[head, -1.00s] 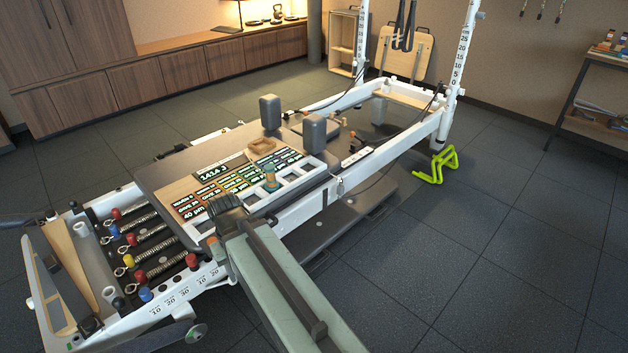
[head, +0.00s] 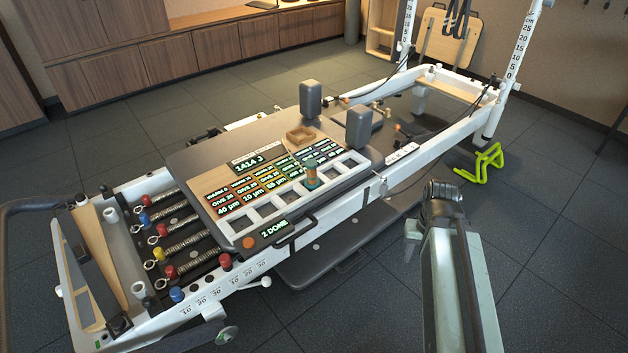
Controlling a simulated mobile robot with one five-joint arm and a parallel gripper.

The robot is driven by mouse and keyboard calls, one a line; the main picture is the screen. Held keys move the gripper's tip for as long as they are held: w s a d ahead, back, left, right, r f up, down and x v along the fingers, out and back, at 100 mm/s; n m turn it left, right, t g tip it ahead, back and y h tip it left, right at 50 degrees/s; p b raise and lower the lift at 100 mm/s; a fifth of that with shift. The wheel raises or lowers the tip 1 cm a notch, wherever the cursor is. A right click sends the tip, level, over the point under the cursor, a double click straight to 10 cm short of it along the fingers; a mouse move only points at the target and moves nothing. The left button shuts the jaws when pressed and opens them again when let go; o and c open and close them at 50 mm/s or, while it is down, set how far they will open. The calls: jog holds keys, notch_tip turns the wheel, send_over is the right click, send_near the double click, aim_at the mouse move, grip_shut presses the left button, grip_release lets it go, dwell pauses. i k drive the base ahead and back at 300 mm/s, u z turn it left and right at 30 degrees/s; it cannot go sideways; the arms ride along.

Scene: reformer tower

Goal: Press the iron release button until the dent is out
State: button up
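A board with lit text tiles (head: 232,204) and a row of white-framed square openings (head: 268,208) lies on the reformer carriage. A round orange button (head: 249,242) sits at its near left corner, beside a lit strip reading "2 DONE" (head: 274,229). A small teal and orange piece (head: 311,176) stands upright on the frame. I cannot tell which part is the iron release button, and no dent is clear at this size. My arm is at the lower right, clear of the board. My gripper (head: 412,240) is mostly hidden by the arm and touches nothing visible.
Springs with coloured knobs (head: 182,237) fill the left end of the white frame (head: 365,194). A lime-green stand (head: 483,163) is on the floor at right. Floor near my arm is clear.

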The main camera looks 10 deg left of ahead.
aim_at(249, 242)
jog(key=u, duration=0.05)
jog(key=k, duration=0.85)
jog(key=u, duration=0.85)
jog(key=i, duration=1)
jog(key=u, duration=0.05)
